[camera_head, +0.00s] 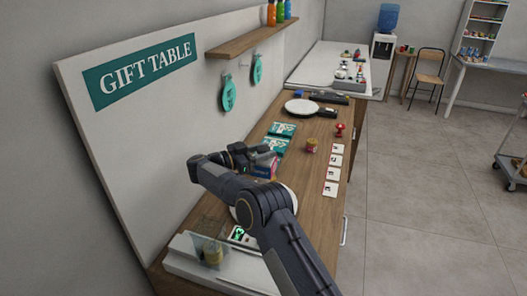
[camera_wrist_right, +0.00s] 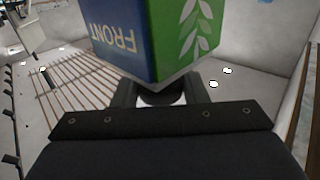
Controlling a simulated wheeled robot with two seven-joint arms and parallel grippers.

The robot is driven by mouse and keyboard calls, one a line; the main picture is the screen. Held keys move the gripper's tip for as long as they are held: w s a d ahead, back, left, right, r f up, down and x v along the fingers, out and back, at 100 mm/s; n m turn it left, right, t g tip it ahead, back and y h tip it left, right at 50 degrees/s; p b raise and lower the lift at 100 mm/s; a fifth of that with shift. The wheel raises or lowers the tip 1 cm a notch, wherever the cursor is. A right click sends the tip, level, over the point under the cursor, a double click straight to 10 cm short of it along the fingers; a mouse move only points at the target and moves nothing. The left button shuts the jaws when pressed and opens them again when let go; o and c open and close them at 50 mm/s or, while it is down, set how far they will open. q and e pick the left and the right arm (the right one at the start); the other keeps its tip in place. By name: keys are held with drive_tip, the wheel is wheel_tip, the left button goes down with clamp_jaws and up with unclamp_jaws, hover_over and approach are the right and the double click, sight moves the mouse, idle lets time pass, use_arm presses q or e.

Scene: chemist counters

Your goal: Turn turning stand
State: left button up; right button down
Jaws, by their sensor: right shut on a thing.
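The turning stand's white round plate (camera_head: 238,213) is on the wooden gift table, largely hidden behind my right arm. A box with pink and blue faces (camera_head: 265,169) shows just past that arm. In the right wrist view the box (camera_wrist_right: 155,35) has a blue face with "FRONT" upside down and a green face with white leaves. My right gripper (camera_head: 262,153) is at the top of the box in the head view. In the wrist view its fingers (camera_wrist_right: 160,93) close around a dark round piece at the box's near end. My left gripper is not in view.
Green cards (camera_head: 277,146), a small brown jar (camera_head: 312,146), a red item (camera_head: 340,129) and white cards (camera_head: 333,162) lie beyond the arm. A white round plate (camera_head: 301,107) is farther back. The wall panel runs along the left.

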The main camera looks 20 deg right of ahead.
idle(0.5)
drive_tip(key=c, duration=0.9)
unclamp_jaws()
drive_tip(key=a, duration=0.2)
drive_tip(key=a+b, duration=0.1)
drive_tip(key=a, duration=0.2)
drive_tip(key=a+b, duration=0.1)
drive_tip(key=a, duration=0.1)
drive_tip(key=shift+s+a, duration=0.35)
drive_tip(key=shift+a, duration=0.05)
